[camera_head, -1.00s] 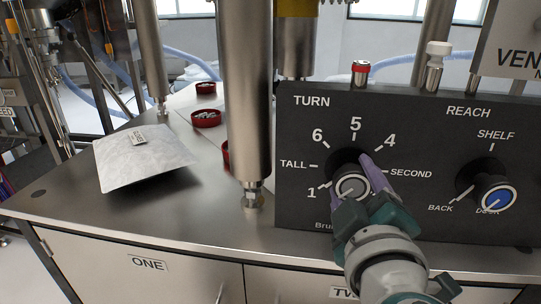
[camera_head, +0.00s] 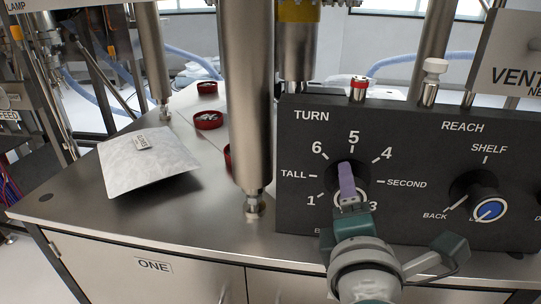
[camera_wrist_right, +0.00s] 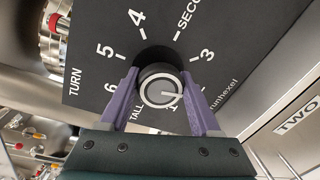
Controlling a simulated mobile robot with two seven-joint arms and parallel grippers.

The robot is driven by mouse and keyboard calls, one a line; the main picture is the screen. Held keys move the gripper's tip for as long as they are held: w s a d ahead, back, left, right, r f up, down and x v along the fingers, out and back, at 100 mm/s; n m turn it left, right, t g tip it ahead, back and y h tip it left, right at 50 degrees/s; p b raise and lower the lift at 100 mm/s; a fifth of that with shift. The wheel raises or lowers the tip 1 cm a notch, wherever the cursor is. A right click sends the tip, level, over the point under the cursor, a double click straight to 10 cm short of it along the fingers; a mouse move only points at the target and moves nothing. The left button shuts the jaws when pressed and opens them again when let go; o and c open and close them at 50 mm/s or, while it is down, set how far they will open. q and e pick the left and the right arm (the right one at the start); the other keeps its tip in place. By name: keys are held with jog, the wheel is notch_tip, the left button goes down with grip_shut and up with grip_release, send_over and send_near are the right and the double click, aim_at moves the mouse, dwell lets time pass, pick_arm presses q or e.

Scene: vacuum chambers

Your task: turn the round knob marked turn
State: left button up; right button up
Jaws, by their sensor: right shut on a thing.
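The round knob marked TURN is on the left of the black panel (camera_head: 408,135), mostly hidden behind my right gripper in the head view. In the right wrist view the knob (camera_wrist_right: 161,88) is a dark cylinder with a silver ringed face and a pale pointer line, between two purple fingers. My right gripper (camera_head: 347,182) is shut on the knob, one finger on each side. Labels 1, TALL, 6, 5, 4, SECOND and 3 surround it. The pointer seems directed toward the lower numbers, but its exact label is unclear. My left gripper is not in view.
A second knob with a blue cap (camera_head: 488,209), marked REACH, is on the right of the panel. A vertical steel post (camera_head: 247,100) stands left of the panel. A silver pouch (camera_head: 148,170) lies on the steel tabletop, with red dishes (camera_head: 208,121) behind it.

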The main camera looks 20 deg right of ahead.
jog(key=n+p, duration=0.1)
jog(key=n, duration=0.4)
jog(key=shift+n+h, duration=0.3)
jog(key=shift+n, duration=0.1)
dwell(0.4)
jog(key=o, duration=1.4)
jog(key=shift+c, duration=0.2)
jog(key=shift+a, duration=0.1)
jog(key=p+v, duration=0.1)
jog(key=v, duration=0.8)
jog(key=shift+s+a+p, duration=0.3)
